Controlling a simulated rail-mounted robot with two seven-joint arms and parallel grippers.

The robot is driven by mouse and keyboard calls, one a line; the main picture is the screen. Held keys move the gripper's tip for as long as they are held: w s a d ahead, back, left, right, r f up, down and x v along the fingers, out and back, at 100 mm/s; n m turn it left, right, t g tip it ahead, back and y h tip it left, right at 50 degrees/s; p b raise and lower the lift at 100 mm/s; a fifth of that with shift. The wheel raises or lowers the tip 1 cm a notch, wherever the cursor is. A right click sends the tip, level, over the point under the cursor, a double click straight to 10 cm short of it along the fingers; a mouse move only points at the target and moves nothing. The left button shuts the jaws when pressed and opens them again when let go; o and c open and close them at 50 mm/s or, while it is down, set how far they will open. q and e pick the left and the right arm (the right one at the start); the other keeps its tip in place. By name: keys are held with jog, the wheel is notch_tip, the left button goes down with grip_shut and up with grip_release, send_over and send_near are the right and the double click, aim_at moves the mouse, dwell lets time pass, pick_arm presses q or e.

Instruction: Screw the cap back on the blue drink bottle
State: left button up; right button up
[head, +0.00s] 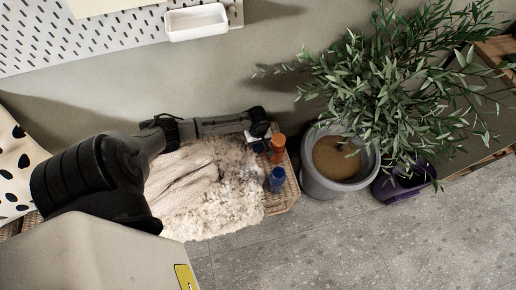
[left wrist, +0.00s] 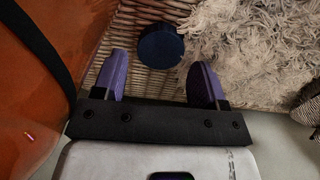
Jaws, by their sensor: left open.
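A blue bottle (head: 277,180) stands upright at the front right edge of a wicker bench, beside the fleece. I cannot tell whether its cap is on. In the left wrist view a dark blue round thing (left wrist: 160,45) shows against the wicker, just beyond and between the fingertips. I cannot tell whether it is the bottle's top or a loose cap. My left gripper (head: 262,138) is behind the blue bottle, close to an orange bottle. Its two purple fingers (left wrist: 160,68) are apart with nothing between them. My right gripper is out of view.
The orange bottle (head: 277,150) stands close by and fills the left of the wrist view (left wrist: 30,110). A shaggy cream fleece (head: 230,195) covers the wicker bench (head: 286,196). A grey pot (head: 322,188) with a leafy plant stands to the right. Floor in front is clear.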

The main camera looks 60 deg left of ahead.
aim_at(258, 147)
pick_arm(q)
notch_tip(258, 147, down, 3)
jog(key=shift+d+b, duration=0.1)
jog(key=shift+b, duration=0.65)
jog(key=c, duration=0.7)
